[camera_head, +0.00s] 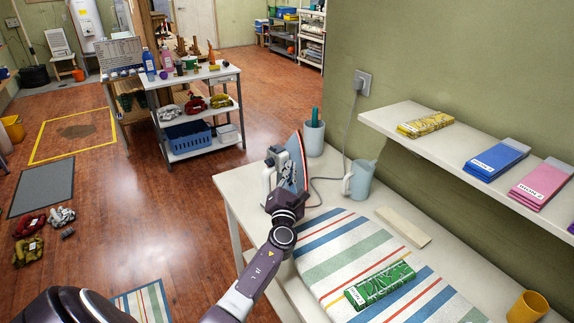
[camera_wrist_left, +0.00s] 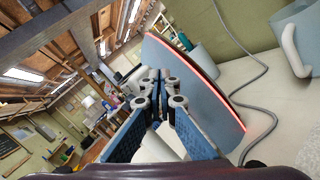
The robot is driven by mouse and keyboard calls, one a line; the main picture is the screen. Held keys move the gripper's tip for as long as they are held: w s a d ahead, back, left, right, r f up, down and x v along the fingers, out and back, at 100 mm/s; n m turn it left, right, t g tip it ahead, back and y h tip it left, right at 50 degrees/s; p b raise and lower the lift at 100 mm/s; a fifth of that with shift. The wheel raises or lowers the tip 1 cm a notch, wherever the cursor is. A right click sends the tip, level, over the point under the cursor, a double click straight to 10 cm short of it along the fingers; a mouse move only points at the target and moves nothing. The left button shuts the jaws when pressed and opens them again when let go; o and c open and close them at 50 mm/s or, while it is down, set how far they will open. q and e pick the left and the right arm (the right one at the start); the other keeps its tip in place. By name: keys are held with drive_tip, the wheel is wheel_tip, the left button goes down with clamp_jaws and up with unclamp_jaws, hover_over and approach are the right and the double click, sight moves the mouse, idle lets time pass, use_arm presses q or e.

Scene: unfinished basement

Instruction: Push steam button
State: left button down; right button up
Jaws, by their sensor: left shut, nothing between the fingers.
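The iron (camera_head: 296,165) stands upright on its heel near the far left corner of the white table (camera_head: 395,208). Its blue-grey soleplate with a red edge also shows in the left wrist view (camera_wrist_left: 200,88), just right of the fingers. My left gripper (camera_head: 277,157) is beside the iron, on its handle side, and partly covers it. In the left wrist view the fingers (camera_wrist_left: 160,82) are shut with nothing between them. I cannot tell whether they touch the iron. The steam button cannot be made out. My right gripper is not in view.
A striped cloth (camera_head: 335,245) with a green pack (camera_head: 380,285) covers the table front. A grey-blue jug (camera_head: 362,180), a cup (camera_head: 314,138) and a wooden board (camera_head: 403,227) are near the wall. The cord runs to a wall socket (camera_head: 363,82). A shelf (camera_head: 450,151) overhangs the right side.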

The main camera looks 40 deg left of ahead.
use_arm(q)
drive_tip(key=shift+d, duration=0.15)
drive_tip(key=d, duration=0.2)
drive_tip(key=s+d+p, duration=0.1)
drive_tip(key=d, duration=0.2)
drive_tip(key=shift+s+d+p, duration=0.2)
drive_tip(key=shift+d+p, duration=0.1)
idle(0.4)
